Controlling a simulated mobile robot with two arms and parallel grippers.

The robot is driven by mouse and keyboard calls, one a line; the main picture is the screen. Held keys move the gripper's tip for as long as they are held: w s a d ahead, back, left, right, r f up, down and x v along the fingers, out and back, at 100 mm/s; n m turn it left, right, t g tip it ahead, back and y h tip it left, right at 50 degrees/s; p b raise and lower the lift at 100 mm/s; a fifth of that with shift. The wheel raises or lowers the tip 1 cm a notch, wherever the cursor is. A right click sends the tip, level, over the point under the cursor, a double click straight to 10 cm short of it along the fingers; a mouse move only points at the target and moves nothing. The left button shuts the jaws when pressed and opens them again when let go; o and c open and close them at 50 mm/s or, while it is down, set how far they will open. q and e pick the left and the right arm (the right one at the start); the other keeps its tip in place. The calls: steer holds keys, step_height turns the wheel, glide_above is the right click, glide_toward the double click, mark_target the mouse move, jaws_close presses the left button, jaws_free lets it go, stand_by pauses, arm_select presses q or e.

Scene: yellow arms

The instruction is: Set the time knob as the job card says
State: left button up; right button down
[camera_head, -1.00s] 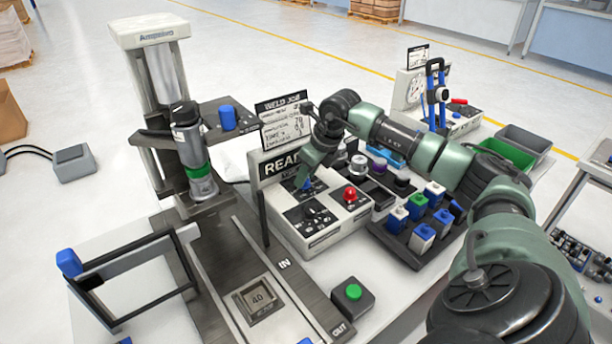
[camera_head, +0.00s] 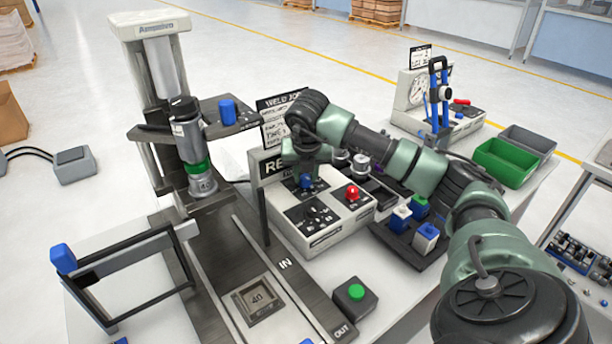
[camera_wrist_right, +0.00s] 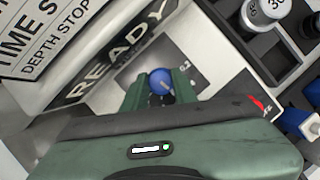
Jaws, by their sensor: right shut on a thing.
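The control box (camera_head: 335,232) stands mid-table with a blue knob (camera_head: 306,182) on its top panel. My right gripper (camera_head: 306,180) reaches down onto this knob and is shut on it. In the wrist view the blue knob (camera_wrist_right: 160,80) sits between the two green fingers. Its pointer and scale are mostly hidden. A black knob area (camera_head: 318,211) and a red button (camera_head: 352,192) are on the same box. The job card (camera_head: 275,122) stands behind, partly covered by my arm; only "TIME S" and "DEPTH STOP" read clearly in the wrist view. My left gripper is not in view.
The READY sign (camera_head: 270,169) stands close beside my gripper. A press (camera_head: 190,150) with a rail is to the left. A green button box (camera_head: 355,297) is in front. A dark rack (camera_head: 415,250) with blue and white pieces lies right, under my arm.

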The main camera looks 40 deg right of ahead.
steer(key=shift+r+m+h, duration=0.1)
steer(key=shift+m+h, duration=0.2)
steer(key=shift+m, duration=0.4)
steer(key=shift+g, duration=0.3)
steer(key=c, duration=1.1)
jaws_free()
steer(key=b+v, duration=0.1)
steer(key=v, duration=0.6)
steer(key=shift+a+r, duration=0.15)
steer(key=shift+r, duration=0.15)
